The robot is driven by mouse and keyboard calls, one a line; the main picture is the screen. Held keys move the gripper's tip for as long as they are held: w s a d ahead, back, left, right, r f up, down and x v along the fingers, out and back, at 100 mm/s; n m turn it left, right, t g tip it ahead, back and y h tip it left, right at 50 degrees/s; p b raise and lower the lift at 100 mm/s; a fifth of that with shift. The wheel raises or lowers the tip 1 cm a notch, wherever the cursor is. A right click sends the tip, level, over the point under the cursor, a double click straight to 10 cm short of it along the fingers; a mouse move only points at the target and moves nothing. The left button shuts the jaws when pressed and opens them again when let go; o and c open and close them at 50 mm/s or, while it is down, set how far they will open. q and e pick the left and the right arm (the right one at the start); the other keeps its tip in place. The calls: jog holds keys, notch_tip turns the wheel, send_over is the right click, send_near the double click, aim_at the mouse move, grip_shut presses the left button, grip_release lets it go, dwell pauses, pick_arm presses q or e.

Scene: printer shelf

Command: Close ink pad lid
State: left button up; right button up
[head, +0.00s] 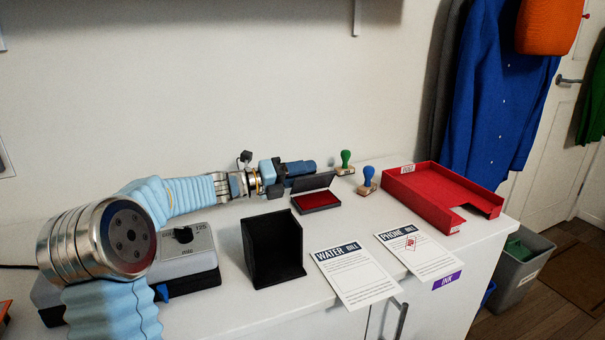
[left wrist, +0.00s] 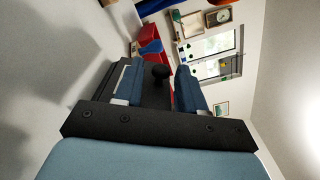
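The ink pad (head: 318,201) lies on the white counter with its red pad showing. Its dark lid (head: 322,183) stands raised at the back edge, so the pad is open. My left gripper (head: 305,167) is behind the lid, close to its upper left; I cannot tell whether they touch. In the left wrist view, the two blue fingers (left wrist: 158,86) are spread apart. A dark flat surface, which looks like the lid (left wrist: 154,95), shows between and beyond them, with a small dark knob there. My right gripper is not in view.
A green stamp (head: 346,162) and a blue stamp (head: 367,180) stand right of the pad. A red tray (head: 440,190) is further right. Two bill sheets (head: 357,275) and a black holder (head: 274,250) lie in front. A grey device (head: 190,262) is at left.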

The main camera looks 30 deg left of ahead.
pick_arm(q)
jog(key=shift+o, duration=0.3)
jog(key=b+v, duration=0.1)
jog(key=v, duration=1.2)
jog(key=shift+s+a, duration=0.25)
